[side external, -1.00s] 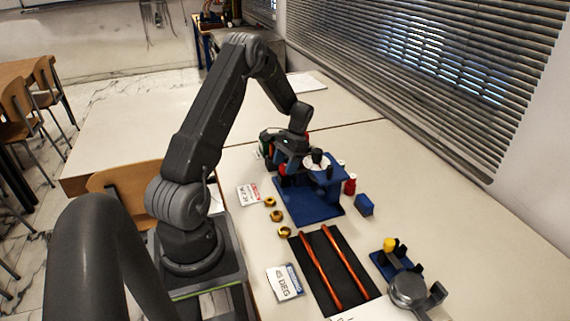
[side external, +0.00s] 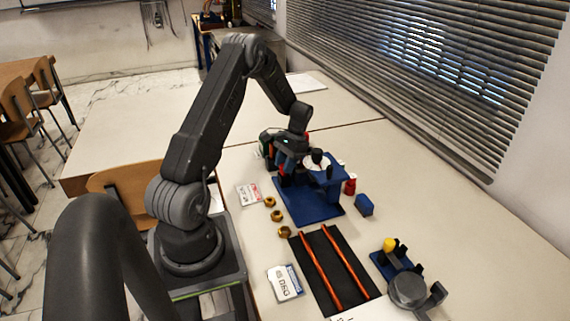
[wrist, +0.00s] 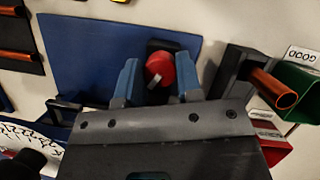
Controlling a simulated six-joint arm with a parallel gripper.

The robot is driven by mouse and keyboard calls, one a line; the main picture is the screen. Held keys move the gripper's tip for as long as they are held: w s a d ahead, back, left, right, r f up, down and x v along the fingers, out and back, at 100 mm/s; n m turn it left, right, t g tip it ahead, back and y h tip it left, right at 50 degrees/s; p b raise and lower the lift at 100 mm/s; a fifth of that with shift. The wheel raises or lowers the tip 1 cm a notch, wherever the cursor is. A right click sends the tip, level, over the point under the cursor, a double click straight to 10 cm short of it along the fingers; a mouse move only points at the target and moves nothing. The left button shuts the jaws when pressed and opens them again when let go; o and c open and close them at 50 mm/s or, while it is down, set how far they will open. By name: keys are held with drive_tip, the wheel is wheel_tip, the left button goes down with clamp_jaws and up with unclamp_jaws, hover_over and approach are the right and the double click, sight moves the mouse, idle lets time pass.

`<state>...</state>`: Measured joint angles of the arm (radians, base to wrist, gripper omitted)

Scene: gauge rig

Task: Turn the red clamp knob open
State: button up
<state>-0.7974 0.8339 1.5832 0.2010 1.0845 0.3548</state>
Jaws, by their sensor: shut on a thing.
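The red clamp knob (wrist: 160,68) is in the wrist view, with a pale mark on its face, on a dark mount at the edge of the blue base plate (wrist: 90,50). My gripper (wrist: 157,80) has its two blue fingers on either side of the knob and is shut on it. In the side view my gripper (side external: 284,162) points down at the blue rig (side external: 310,208). I cannot make out the knob there, behind the fingers. A white dial (side external: 317,163) sits on the rig beside my gripper.
A copper tube (wrist: 272,88) juts from a black holder right of my gripper, near a green bin (wrist: 296,88). A red bottle-like piece (side external: 350,187) and blue block (side external: 364,205) stand right of the rig. Brass nuts (side external: 277,216) and a black mat with copper rods (side external: 320,255) lie nearer.

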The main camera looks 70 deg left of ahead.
drive_tip(key=shift+n+t+h, duration=0.25)
drive_tip(key=shift+n+h, duration=0.2)
drive_tip(key=shift+n, duration=0.9)
drive_tip(key=shift+n+t+h, duration=0.25)
drive_tip(key=shift+n+h, duration=0.2)
drive_tip(key=shift+n, duration=0.9)
drive_tip(key=o, duration=0.9)
drive_tip(key=shift+o, duration=0.2)
